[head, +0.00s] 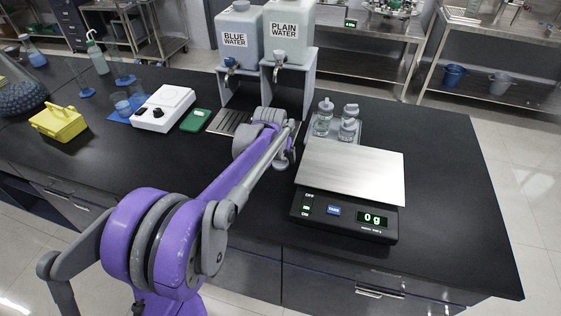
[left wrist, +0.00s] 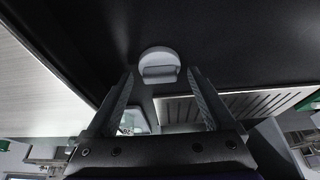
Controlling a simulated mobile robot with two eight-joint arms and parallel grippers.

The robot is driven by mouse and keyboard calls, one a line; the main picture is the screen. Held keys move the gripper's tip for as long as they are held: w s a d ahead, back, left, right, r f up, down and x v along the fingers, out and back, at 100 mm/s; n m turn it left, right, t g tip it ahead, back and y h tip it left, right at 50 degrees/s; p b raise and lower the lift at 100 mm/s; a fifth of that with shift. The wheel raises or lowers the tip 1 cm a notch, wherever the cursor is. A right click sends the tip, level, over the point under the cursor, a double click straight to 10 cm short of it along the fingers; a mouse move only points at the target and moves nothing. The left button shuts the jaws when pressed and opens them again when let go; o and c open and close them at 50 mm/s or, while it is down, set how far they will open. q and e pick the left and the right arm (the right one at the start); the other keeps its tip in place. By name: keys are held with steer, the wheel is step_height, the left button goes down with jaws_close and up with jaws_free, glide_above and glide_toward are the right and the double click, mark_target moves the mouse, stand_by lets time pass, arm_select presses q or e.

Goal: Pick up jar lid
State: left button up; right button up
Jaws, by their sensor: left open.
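The jar lid (left wrist: 159,62) shows in the left wrist view as a pale grey round piece with a raised bar-like grip, against the black worktop. My left gripper (left wrist: 161,80) is open, its two fingers either side of the lid's line, with nothing between the pads. The lid appears at or just beyond the fingertips; the remaining distance is hard to tell. In the head view my left gripper (head: 283,158) is over the worktop left of the scale, and I cannot make out the lid there. My right gripper is not in view.
A scale (head: 345,212) reading 0 g stands to the right. Two glass jars (head: 323,118) stand on a small tray behind it. A slatted drip tray (head: 228,122) lies below the water dispensers (head: 238,40). A white device (head: 163,107) and yellow case (head: 58,124) are left.

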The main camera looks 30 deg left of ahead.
arm_select(q)
steer(key=shift+c, duration=0.3)
jaws_close()
